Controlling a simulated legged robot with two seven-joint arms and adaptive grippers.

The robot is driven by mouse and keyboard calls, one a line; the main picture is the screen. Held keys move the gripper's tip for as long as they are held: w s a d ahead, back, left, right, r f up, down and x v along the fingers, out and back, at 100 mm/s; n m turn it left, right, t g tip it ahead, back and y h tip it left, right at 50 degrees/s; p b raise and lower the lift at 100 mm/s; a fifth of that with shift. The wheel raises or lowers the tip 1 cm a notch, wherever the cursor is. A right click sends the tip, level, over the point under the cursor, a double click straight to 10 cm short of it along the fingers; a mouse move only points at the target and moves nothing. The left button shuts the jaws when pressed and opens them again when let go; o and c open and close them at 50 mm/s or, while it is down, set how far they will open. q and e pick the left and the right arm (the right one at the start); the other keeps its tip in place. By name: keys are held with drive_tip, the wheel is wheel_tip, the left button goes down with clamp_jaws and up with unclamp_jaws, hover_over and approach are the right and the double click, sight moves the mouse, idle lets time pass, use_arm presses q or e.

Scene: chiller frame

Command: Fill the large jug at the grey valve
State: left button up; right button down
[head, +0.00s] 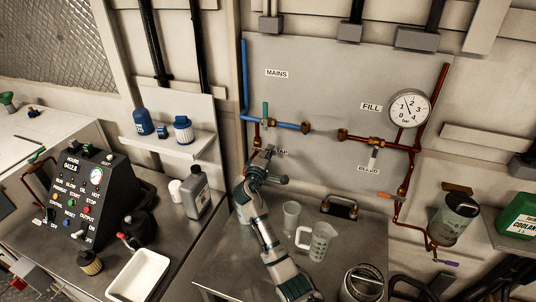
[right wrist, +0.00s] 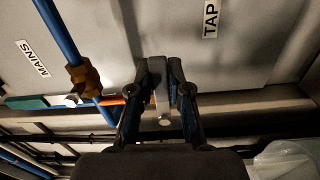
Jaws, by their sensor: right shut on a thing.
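My right gripper (head: 264,164) is at the wall panel by the partly hidden TAP label. In the right wrist view its fingers (right wrist: 161,82) are shut on the grey valve's lever (right wrist: 162,100). In the head view the gripper hides most of that valve. The large jug (head: 320,243), clear with a handle and markings, stands upright on the metal bench, below and right of the gripper. It looks empty. A clear piece at the lower right of the right wrist view (right wrist: 285,160) may be a jug. No water stream is visible. My left gripper is not in view.
A smaller clear beaker (head: 291,216) stands left of the large jug. A black-handled item (head: 340,207) lies behind it, and a round metal-lidded container (head: 362,283) is at the front right. Blue and copper pipes (head: 280,124) run above the gripper. A grey bottle (head: 197,193) stands left.

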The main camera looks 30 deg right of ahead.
drive_tip(key=shift+f, duration=0.7)
drive_tip(key=c, duration=1.1)
unclamp_jaws()
drive_tip(key=shift+r, duration=0.1)
drive_tip(key=shift+d+r, duration=0.1)
drive_tip(key=shift+r, duration=0.1)
drive_tip(key=v, duration=1.2)
